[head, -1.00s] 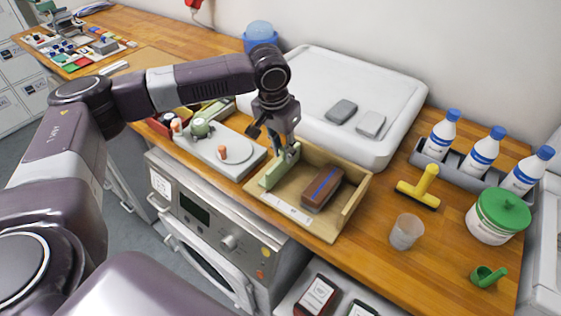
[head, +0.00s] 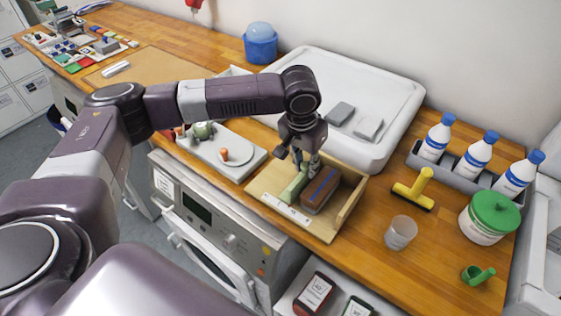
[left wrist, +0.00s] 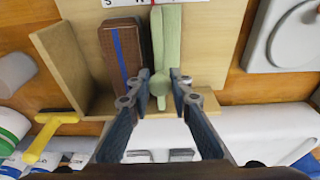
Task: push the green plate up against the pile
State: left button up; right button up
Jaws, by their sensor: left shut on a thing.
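The light green plate (head: 292,188) stands on edge in a shallow wooden tray (head: 347,212). The pile (head: 321,190), brown with a blue stripe, lies in the tray just to the right of the plate. My left gripper (head: 306,166) reaches down into the tray and is shut on the plate's far end. In the left wrist view the plate (left wrist: 167,38) runs out from between my fingers (left wrist: 166,84), with the pile (left wrist: 117,52) close along its left side. My right gripper is not in view.
A white basin (head: 395,93) with two grey blocks is behind the tray. A white board (head: 240,165) with a round disc lies to the left. A yellow T-shaped tool (head: 413,188), a clear cup (head: 400,233) and several bottles stand to the right.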

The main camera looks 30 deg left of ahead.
pick_arm(q)
jog(key=shift+s+d+p, duration=0.15)
jog(key=shift+d+p, duration=0.3)
jog(key=shift+d, duration=0.65)
jog(key=shift+s+d+p, duration=0.2)
jog(key=shift+d+p, duration=0.3)
jog(key=shift+d, duration=0.55)
jog(key=shift+s+d+p, duration=0.15)
jog(key=shift+d+p, duration=0.3)
jog(key=shift+d, duration=0.65)
jog(key=o, duration=0.7)
jog(key=shift+d, duration=0.1)
jog(key=shift+r+p, duration=0.6)
jog(key=shift+p, duration=0.1)
notch_tip(320, 180, up, 7)
jog(key=p, duration=0.7)
jog(key=shift+f, duration=0.1)
